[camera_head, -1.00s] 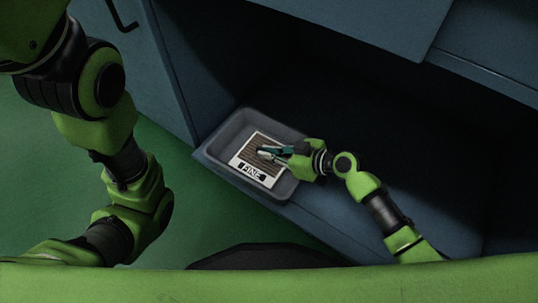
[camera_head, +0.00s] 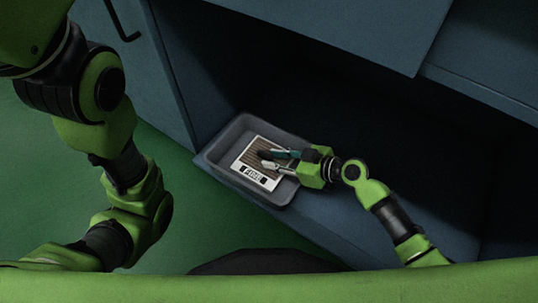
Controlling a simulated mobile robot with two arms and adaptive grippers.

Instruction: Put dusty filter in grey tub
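The dusty filter (camera_head: 247,157) is a flat panel with a white frame, a brown pleated face and a dark label along its near edge. It lies inside the grey tub (camera_head: 218,151), which stands at the front left of a dark open cabinet bay. My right gripper (camera_head: 264,159) reaches in from the right over the tub, its fingers above the filter's face. The fingers look spread apart, with filter showing between them. Whether a fingertip touches the filter I cannot tell. My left gripper is out of view; only my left arm shows at the left.
The blue cabinet shelf (camera_head: 335,215) has free room to the right of the tub. An upper panel (camera_head: 330,25) overhangs the bay. A cabinet side with a black handle (camera_head: 122,22) stands at the left. The green floor (camera_head: 50,190) is clear.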

